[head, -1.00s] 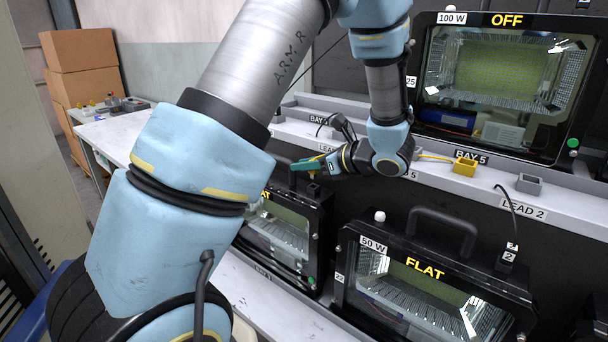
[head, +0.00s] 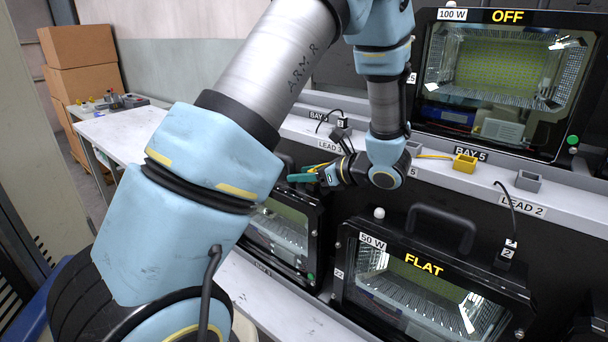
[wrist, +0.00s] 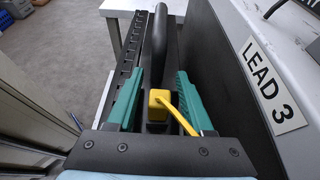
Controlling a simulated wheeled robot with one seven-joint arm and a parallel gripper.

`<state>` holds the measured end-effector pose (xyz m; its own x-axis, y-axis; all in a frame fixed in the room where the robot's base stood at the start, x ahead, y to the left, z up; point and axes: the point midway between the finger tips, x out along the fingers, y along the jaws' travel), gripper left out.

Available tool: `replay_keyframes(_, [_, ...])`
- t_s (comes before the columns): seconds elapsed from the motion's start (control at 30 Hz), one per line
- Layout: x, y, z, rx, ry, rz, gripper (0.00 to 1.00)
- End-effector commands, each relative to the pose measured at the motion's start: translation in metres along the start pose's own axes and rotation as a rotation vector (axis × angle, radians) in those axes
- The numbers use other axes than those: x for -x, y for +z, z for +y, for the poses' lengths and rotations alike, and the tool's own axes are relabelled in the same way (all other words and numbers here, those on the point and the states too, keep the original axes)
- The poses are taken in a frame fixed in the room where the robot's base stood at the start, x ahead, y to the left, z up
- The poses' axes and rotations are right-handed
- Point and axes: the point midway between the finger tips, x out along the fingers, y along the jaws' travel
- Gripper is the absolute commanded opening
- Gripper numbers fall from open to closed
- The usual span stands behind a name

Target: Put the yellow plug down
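The yellow plug (wrist: 159,104) with its yellow lead shows in the wrist view, between the two green fingers of my gripper (wrist: 158,100). A narrow gap shows on the plug's left side, and the fingers look spread around it rather than closed on it. The plug is over or on the top of a black housing, just in front of its handle (wrist: 161,45); I cannot tell whether it is seated there. In the head view my gripper (head: 304,177) is above the left lower housing (head: 285,232), below the LEAD 3 label (head: 330,145), and the plug is mostly hidden.
A 50 W housing reading FLAT (head: 430,280) stands to the right. A 100 W housing reading OFF (head: 505,85) is above.

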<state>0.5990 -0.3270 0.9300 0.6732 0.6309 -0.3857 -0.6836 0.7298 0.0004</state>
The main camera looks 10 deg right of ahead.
Motion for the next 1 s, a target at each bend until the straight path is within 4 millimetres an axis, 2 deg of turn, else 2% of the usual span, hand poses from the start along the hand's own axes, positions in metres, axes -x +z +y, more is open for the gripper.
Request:
replay_keyframes(0.4, [0.006, 0.003, -0.001, 0.0, -0.002, 0.0, 0.54])
replay_keyframes(0.47, [0.015, 0.0, -0.001, 0.002, -0.005, 0.001, 0.54])
replay_keyframes(0.8, [0.087, 0.0, -0.001, 0.003, -0.005, 0.0, 0.54])
replay_keyframes(1.0, [0.114, 0.001, -0.001, 0.001, -0.002, 0.0, 0.54])
